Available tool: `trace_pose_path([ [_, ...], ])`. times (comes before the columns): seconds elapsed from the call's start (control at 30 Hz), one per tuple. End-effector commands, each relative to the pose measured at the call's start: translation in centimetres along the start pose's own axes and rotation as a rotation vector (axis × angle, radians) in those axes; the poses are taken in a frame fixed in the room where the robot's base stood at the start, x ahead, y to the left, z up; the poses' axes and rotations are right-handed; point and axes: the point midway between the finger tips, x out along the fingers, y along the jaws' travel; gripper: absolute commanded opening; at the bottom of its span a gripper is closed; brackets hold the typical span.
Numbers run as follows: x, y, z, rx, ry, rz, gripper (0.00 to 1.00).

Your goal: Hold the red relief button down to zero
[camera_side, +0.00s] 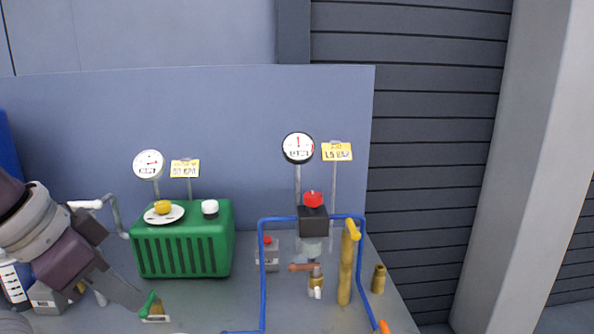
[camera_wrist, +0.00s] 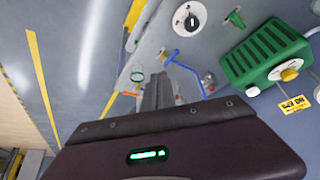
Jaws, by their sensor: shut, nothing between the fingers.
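A red domed button (camera_side: 313,198) sits on a black block (camera_side: 313,221) in the blue pipework, in the side view. A smaller red button (camera_side: 267,240) sits on a grey box at the panel's foot; I cannot tell which one is the relief button. A round dial gauge (camera_side: 298,148) stands above the black block beside a yellow display (camera_side: 337,152) that seems to read 1.5 BAR. My gripper (camera_side: 134,300) is shut and empty at the lower left, well apart from both red buttons. Its fingers also show in the wrist view (camera_wrist: 157,88).
A green ribbed unit (camera_side: 183,248) with a yellow knob and a white cap stands between my gripper and the blue pipes (camera_side: 263,285). A green-handled part (camera_side: 153,306) is close by my fingertips. A brass cylinder (camera_side: 346,270) stands at right.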

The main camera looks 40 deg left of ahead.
Motion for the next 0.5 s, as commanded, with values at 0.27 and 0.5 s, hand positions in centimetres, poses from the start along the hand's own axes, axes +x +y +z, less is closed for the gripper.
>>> trace_pose_path([
  [0.27, 1.0, 0.6, -8.1, -0.166, 0.038, 0.071, 0.00],
  [0.5, 5.1, -1.3, -19.2, -0.428, 0.111, 0.116, 0.00],
])
